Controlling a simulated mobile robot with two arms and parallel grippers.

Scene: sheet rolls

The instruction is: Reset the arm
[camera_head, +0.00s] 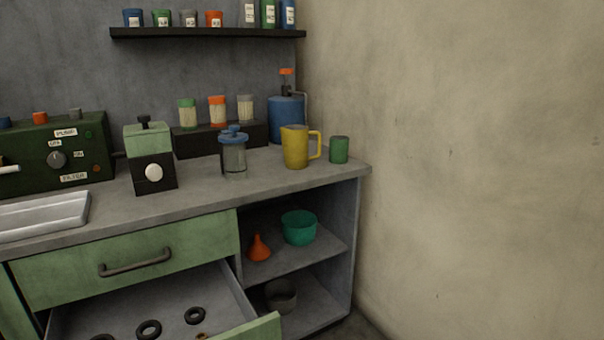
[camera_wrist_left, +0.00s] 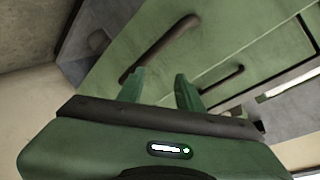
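My left gripper (camera_wrist_left: 160,78) shows in the left wrist view as two green fingers standing apart, with nothing held between them. Beyond its fingertips are a green cabinet front (camera_wrist_left: 225,45) and a dark bar handle (camera_wrist_left: 160,46). The left fingertip overlaps the lower end of this handle in the picture; I cannot tell whether they touch. Neither gripper shows in the head view. My right gripper is in no view.
In the head view a lower drawer (camera_head: 265,330) stands open with several dark rings inside. The worktop (camera_head: 205,192) holds a green-and-black box (camera_head: 150,160), a lidded jar (camera_head: 234,155), a yellow jug (camera_head: 296,147) and a green cup (camera_head: 339,149). A bare wall (camera_head: 460,150) closes the right side.

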